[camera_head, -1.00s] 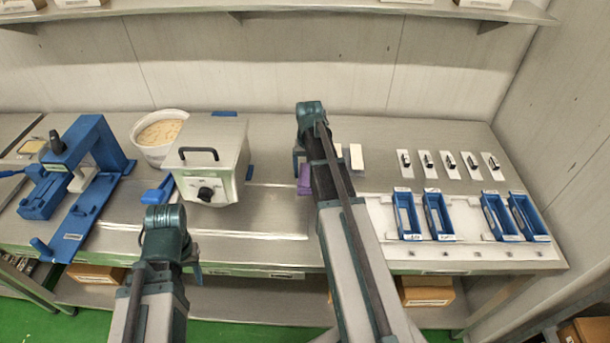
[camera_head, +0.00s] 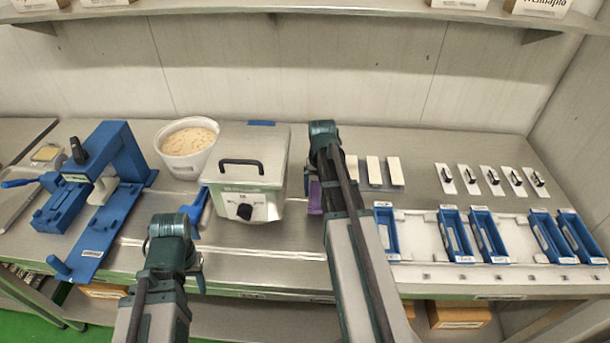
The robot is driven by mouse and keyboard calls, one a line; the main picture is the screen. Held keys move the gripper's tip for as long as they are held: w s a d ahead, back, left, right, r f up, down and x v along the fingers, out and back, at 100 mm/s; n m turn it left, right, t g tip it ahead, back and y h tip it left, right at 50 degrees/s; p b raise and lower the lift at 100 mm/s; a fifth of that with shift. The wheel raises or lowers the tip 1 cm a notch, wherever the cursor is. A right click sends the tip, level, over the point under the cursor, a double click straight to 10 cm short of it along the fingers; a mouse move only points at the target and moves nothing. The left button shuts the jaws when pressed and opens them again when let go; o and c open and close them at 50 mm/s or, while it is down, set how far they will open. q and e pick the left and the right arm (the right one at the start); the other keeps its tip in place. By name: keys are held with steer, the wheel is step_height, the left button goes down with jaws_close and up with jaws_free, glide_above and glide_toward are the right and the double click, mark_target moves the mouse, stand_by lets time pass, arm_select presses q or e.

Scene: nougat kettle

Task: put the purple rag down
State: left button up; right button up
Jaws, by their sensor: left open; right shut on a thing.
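The purple rag (camera_head: 315,198) shows as a small purple patch at the left side of my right gripper (camera_head: 318,190), near the kettle's right side. My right gripper is shut on the rag; its fingers are mostly hidden behind its own wrist. I cannot tell whether the rag touches the table (camera_head: 290,236). My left gripper (camera_head: 198,275) is open and empty, low over the front edge of the table, mostly hidden by its own wrist.
A grey kettle box (camera_head: 245,182) with a black handle stands left of my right gripper, beside a white tub (camera_head: 188,148). A blue press (camera_head: 95,185) is at left. White blocks (camera_head: 373,170) and blue trays (camera_head: 487,235) lie at right.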

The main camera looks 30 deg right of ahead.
steer(key=shift+w+d, duration=0.15)
steer(key=shift+d, duration=0.1)
steer(key=w+d, duration=0.2)
steer(key=w, duration=0.2)
steer(key=w+d+f+b, duration=0.1)
steer(key=w+d, duration=0.1)
steer(key=w, duration=0.3)
steer(key=w+d, duration=0.2)
steer(key=w, duration=0.3)
steer(key=shift+d+f, duration=0.1)
steer(key=shift+f, duration=0.05)
step_height(320, 180, down, 4)
steer(key=b, duration=0.4)
steer(key=shift+r, duration=0.2)
steer(key=shift+f, duration=0.25)
steer(key=o, duration=1)
steer(key=shift+r, duration=0.1)
steer(key=shift+r, duration=0.1)
